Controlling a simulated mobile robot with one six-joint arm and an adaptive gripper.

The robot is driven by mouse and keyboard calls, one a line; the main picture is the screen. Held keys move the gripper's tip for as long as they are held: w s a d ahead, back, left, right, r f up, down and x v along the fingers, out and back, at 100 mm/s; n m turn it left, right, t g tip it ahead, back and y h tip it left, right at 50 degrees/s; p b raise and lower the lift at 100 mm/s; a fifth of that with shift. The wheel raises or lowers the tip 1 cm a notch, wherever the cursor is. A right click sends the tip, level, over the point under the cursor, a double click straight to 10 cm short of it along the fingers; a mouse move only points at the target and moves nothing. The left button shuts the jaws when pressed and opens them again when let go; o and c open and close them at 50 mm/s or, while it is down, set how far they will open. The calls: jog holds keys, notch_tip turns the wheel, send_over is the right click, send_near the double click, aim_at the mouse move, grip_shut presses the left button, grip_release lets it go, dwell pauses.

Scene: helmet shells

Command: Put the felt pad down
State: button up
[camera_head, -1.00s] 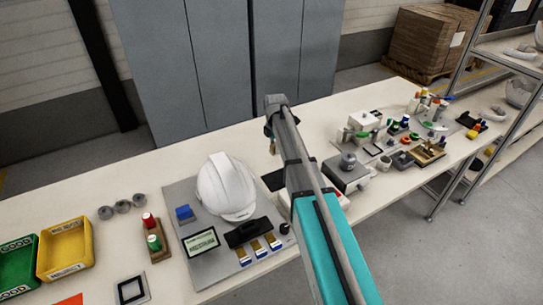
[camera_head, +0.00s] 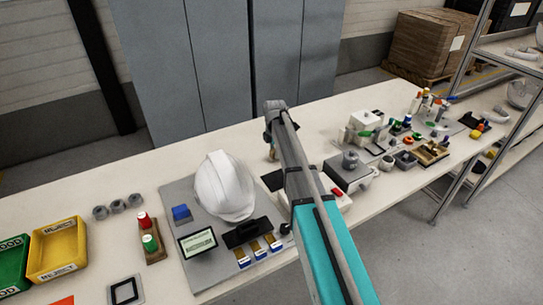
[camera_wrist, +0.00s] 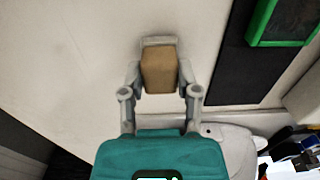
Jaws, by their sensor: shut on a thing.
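The felt pad, a tan block (camera_wrist: 158,72), is between the fingers of my gripper (camera_wrist: 160,82) in the wrist view. My gripper is shut on it, with a finger on each side and a grey piece at its far end. Pale tabletop lies behind the pad; I cannot tell the height above it. In the head view my gripper (camera_head: 270,140) is over the table behind the end of my arm, mostly hidden. A small tan bit there (camera_head: 272,154) looks like the pad.
A black mat (camera_wrist: 233,65) with a green-framed item (camera_wrist: 282,22) lies right of the pad in the wrist view. A white helmet (camera_head: 224,186) stands on a grey board left of my arm. Parts crowd the table's right. The table's back left is bare.

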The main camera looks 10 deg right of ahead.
aim_at(274, 151)
jog(key=shift+f, duration=0.25)
jog(key=o, duration=1)
jog(key=shift+r, duration=0.25)
notch_tip(274, 151, up, 12)
jog(key=p, duration=1.2)
dwell(0.4)
